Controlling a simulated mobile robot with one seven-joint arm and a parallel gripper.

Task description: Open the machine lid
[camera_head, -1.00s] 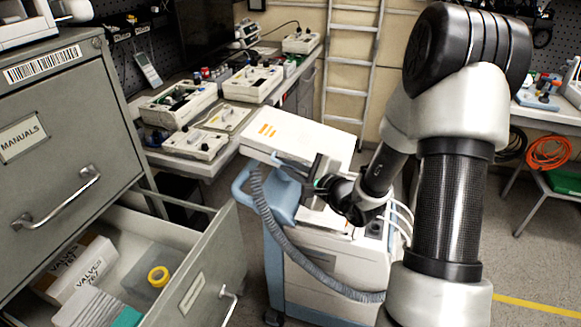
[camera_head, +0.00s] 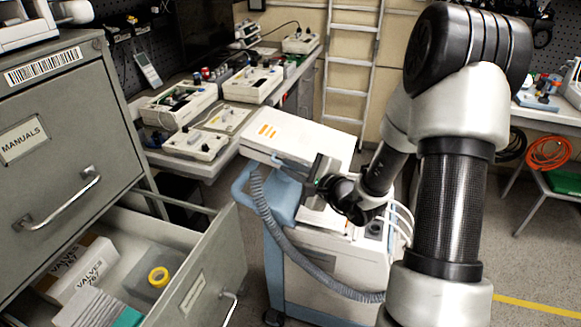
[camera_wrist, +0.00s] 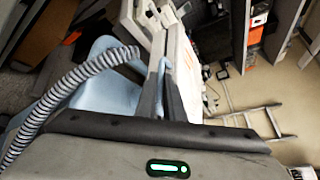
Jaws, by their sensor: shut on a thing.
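The machine (camera_head: 335,260) is a white cart with light blue trim, standing in the middle of the head view. Its white lid (camera_head: 300,132) with orange marks is raised and tilted above the body. My gripper (camera_head: 305,172) is at the near lower edge of the lid. In the wrist view, my gripper (camera_wrist: 164,66) has its two dark fingers closed around a narrow pale blue handle (camera_wrist: 163,80) beside the white lid (camera_wrist: 150,20). The exact contact is small and partly hidden by the fingers.
A grey ribbed hose (camera_head: 285,238) hangs along the machine's front. An open cabinet drawer (camera_head: 205,270) with boxes stands close on the left. A bench (camera_head: 200,163) with several devices is behind, and a ladder (camera_head: 350,75) leans on the wall.

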